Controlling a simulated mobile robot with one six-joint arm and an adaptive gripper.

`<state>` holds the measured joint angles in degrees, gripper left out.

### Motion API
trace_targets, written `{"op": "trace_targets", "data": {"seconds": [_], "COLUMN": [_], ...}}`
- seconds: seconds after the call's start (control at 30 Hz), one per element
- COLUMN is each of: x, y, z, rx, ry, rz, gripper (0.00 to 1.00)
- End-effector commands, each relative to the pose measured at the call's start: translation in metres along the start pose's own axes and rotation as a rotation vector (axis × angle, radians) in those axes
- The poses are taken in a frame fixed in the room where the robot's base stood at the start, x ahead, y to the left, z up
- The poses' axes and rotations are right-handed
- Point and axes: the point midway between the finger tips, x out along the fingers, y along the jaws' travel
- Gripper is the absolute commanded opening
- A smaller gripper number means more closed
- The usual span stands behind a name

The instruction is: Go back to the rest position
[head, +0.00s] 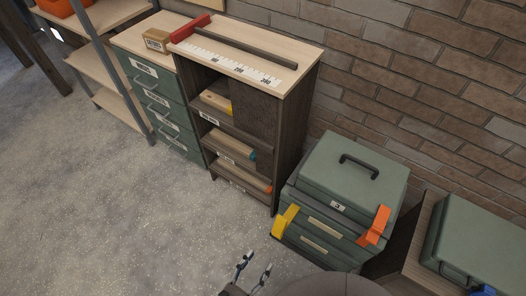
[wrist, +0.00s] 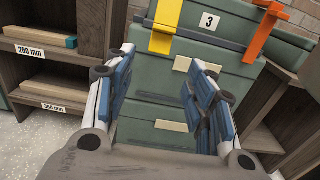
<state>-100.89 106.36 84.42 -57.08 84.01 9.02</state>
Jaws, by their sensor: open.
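My gripper (head: 253,272) shows at the bottom edge of the head view, with its two fingers apart. In the wrist view my gripper (wrist: 164,88) is open, with blue-padded fingers on both sides and nothing between them. Beyond the fingers stands a stack of green cases (wrist: 153,110) with pale label plates. The top case (head: 352,172) has a dark handle and a label reading 3. A yellow latch (head: 285,221) is on its left and an orange latch (head: 374,227) on its right. I cannot tell the exact gap between fingers and cases.
A dark shelf unit (head: 292,130) with labelled compartments holding wood pieces stands left of the cases. A green drawer cabinet (head: 150,88) is beside it. Another green case (head: 480,240) sits at the right. A brick wall (head: 420,80) closes the back. Grey floor (head: 100,200) is clear at left.

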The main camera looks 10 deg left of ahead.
Motion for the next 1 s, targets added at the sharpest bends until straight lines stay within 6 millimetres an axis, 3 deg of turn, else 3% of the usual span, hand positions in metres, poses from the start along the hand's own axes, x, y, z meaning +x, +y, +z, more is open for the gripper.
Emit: {"op": "trace_targets", "data": {"seconds": [0.23,0.37,0.53,0.7,0.83,1.0], "x": [0.000,0.001,0.015,0.040,0.064,0.094], "y": [0.003,0.017,0.039,0.048,0.046,0.029], "z": [0.004,0.027,0.083,0.146,0.194,0.256], "rx": [0.011,0.065,0.197,0.354,0.491,0.691], "ry": [0.010,0.057,0.163,0.267,0.339,0.423], "rz": [-0.022,-0.132,-0.387,-0.647,-0.834,-1.061], "gripper": [0.50,0.50,0.50,0.50,0.50,0.50]}}
